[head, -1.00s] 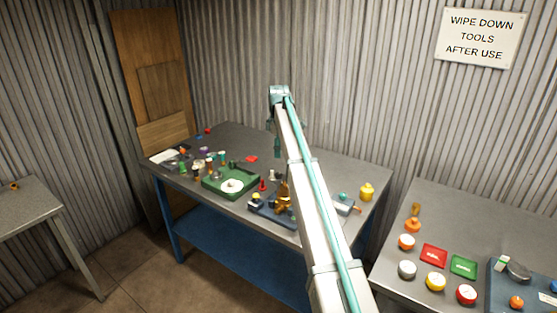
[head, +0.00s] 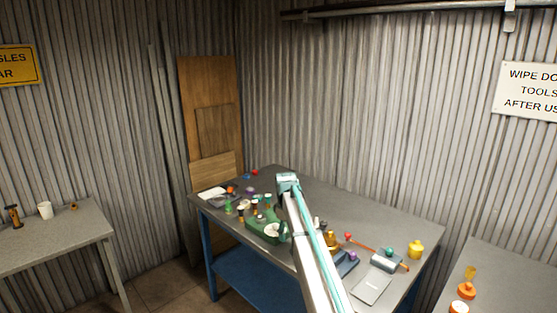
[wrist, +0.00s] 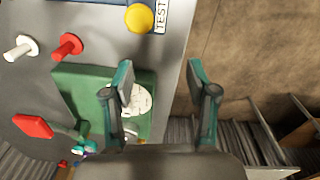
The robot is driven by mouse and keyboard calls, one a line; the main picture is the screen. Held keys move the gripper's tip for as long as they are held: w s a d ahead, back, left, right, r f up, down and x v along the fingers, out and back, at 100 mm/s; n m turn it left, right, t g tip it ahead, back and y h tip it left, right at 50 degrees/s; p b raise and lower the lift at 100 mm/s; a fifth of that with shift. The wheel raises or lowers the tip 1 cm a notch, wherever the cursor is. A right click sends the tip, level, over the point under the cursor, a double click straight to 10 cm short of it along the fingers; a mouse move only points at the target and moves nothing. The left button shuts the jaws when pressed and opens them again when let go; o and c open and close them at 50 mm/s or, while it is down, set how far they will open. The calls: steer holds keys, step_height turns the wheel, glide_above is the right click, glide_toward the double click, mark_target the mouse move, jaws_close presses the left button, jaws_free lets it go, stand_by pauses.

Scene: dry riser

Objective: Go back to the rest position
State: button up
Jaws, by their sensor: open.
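My gripper (wrist: 160,95) is open and empty in the wrist view, its two teal fingers spread apart. It hangs over the front edge of the middle workbench, with the green tray (wrist: 75,85) and its round white disc (wrist: 145,100) under and beside the left finger. In the head view my arm reaches forward over the middle workbench (head: 385,225), and its end covers part of the green tray (head: 256,225). The fingertips are hard to make out there.
In the wrist view a red piece (wrist: 68,46), a white piece (wrist: 20,48), a yellow round top (wrist: 140,18) and a red block (wrist: 33,126) lie near the tray. A yellow container (head: 416,250) stands on the bench's right. A left table (head: 60,240) holds a white cup (head: 45,210).

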steer(key=s+a+f+m, duration=0.2)
steer(key=s+a+f, duration=0.45)
steer(key=f, duration=0.25)
steer(key=s+d+f+m+p, duration=0.1)
steer(key=s+d+f+m, duration=0.15)
steer(key=s+f, duration=0.85)
steer(key=s+d+f+m+g+p, duration=0.1)
steer(key=s+d+f+g, duration=0.1)
steer(key=s+d+f, duration=0.6)
steer(key=s+d+f+m+g+p, duration=0.1)
steer(key=s+d+f+m+p, duration=0.1)
steer(key=s+f, duration=0.65)
steer(key=s+d+m+g+p, duration=0.1)
steer(key=s+d+g, duration=0.1)
steer(key=s, duration=1.7)
steer(key=s+d+m+g+p, duration=0.2)
steer(key=s+d, duration=0.3)
steer(key=s, duration=1.4)
steer(key=shift+s+f+y, duration=0.2)
steer(key=shift+f+y, duration=0.1)
steer(key=shift+f, duration=0.05)
